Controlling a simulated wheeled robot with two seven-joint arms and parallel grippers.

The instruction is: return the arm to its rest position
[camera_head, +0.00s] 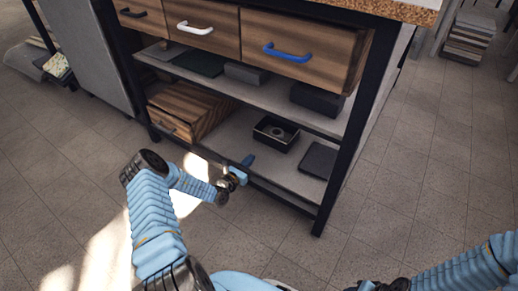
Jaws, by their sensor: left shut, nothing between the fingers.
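My left arm comes in from the lower left in its light blue ribbed cover, with a dark elbow joint, and its forearm points right. My left gripper (243,168) is at the end of it, shut and empty, in front of the lower shelf's front edge. It is small in the picture, and I cannot tell whether it touches the shelf. Part of my right arm shows at the lower right, also in a light blue cover; its gripper is not in view.
A workbench (352,128) stands ahead, with wooden drawers, one with a blue handle (287,52). On its lower shelf are a wooden box (190,108), a black open box (276,133) and a dark flat item (318,160). The tiled floor (420,190) at right is clear.

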